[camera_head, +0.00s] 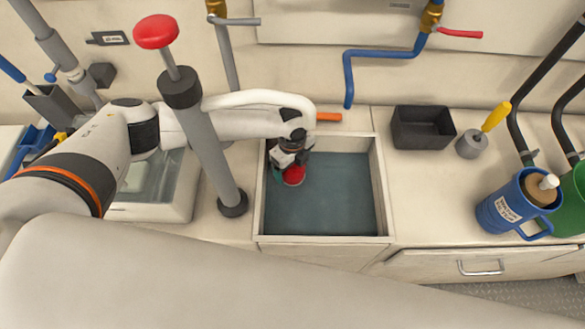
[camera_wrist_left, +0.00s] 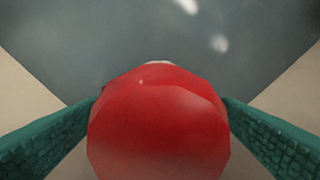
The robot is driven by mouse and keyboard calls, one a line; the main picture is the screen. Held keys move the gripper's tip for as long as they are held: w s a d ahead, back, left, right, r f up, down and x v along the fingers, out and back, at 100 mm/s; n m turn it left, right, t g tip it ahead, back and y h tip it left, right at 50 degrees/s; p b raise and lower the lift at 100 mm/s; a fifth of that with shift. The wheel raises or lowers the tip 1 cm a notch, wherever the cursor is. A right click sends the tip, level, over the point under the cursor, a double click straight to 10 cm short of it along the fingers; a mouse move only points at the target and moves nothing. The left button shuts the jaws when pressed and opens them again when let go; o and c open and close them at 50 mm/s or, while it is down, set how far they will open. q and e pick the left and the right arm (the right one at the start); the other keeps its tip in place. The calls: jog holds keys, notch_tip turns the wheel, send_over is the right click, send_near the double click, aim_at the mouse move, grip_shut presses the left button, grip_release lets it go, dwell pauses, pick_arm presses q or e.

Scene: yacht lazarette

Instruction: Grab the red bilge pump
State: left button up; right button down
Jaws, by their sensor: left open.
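The red bilge pump (camera_head: 294,176) is in the square basin, seen from above as a small red round shape partly covered by my left gripper (camera_head: 286,170). In the left wrist view it is a large, faceted red dome (camera_wrist_left: 158,125) in the lower middle. The gripper's green pads stand on either side of it. The gripper is open, with a narrow gap on the right; contact on the left cannot be told. The pump's lower part is hidden. My right gripper is not in view.
The pale basin rim (camera_head: 384,190) surrounds a blue-grey, shiny surface. A grey post (camera_head: 208,150) with a red knob (camera_head: 155,32) stands left of the basin, before my left arm. A black bin (camera_head: 422,127), yellow-handled tool (camera_head: 495,117) and blue mug (camera_head: 510,210) are right.

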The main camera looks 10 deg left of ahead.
pick_arm(q)
notch_tip(320, 180, down, 2)
jog(key=shift+c, duration=0.3)
jog(key=c, duration=1.2)
jog(key=shift+c, duration=0.4)
jog(key=shift+w+r, duration=0.1)
jog(key=shift+r, duration=0.05)
